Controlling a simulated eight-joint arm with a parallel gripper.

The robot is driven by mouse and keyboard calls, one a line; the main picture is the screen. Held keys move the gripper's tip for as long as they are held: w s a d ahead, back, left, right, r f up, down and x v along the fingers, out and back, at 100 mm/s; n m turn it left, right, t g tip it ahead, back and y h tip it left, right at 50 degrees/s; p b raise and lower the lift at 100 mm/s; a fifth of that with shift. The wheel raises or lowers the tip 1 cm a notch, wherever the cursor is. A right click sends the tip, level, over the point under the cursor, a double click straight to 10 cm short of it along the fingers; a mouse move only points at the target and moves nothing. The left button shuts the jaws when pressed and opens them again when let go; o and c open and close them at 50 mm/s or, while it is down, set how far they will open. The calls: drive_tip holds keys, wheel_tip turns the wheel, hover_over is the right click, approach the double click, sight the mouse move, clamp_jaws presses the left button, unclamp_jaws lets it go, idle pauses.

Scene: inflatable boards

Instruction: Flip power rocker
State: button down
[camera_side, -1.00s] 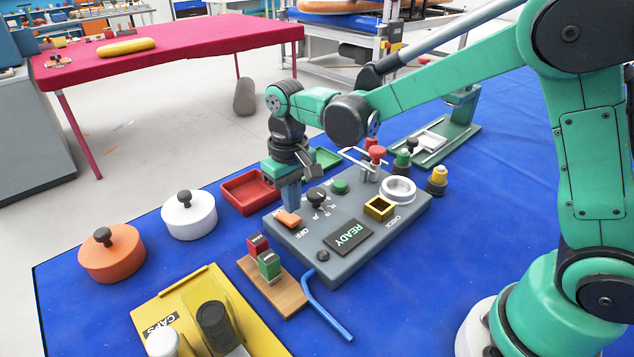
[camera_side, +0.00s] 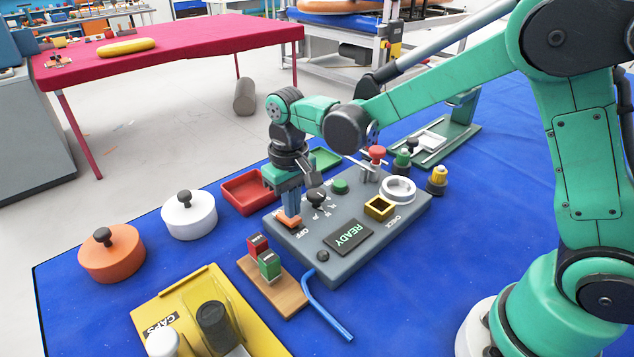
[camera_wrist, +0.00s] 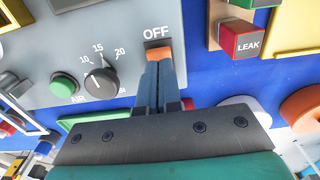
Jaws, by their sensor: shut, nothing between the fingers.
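The orange power rocker (camera_side: 288,222) sits at the left corner of the grey control panel (camera_side: 330,270), beside the word OFF. It also shows in the wrist view (camera_wrist: 158,53), just past my fingertips. My gripper (camera_side: 292,214) is shut and empty, pointing down with its blue fingertips at the rocker. The tips appear to touch it or hover very close; they hide part of it. In the wrist view the two fingers (camera_wrist: 159,68) lie together over the rocker's near part.
The panel also bears a black dial (camera_side: 316,196), a green button (camera_side: 340,187), a READY display (camera_side: 349,238), a yellow square socket (camera_side: 379,208) and a white ring (camera_side: 398,188). A red tray (camera_side: 247,193) lies behind my gripper. Red and green blocks stand on a wooden base (camera_side: 290,295) in front.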

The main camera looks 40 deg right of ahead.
sight(297, 219)
drive_tip(key=shift+f, duration=0.6)
idle(0.3)
drive_tip(key=shift+r, duration=3.5)
drive_tip(key=shift+s+d+r, duration=0.2)
drive_tip(key=shift+s+r, duration=0.05)
drive_tip(key=s+d+r+t, duration=0.2)
drive_tip(key=s+d+t, duration=0.3)
drive_tip(key=s+t, duration=0.2)
drive_tip(key=shift+s+d, duration=0.4)
drive_tip(key=shift+s, duration=0.9)
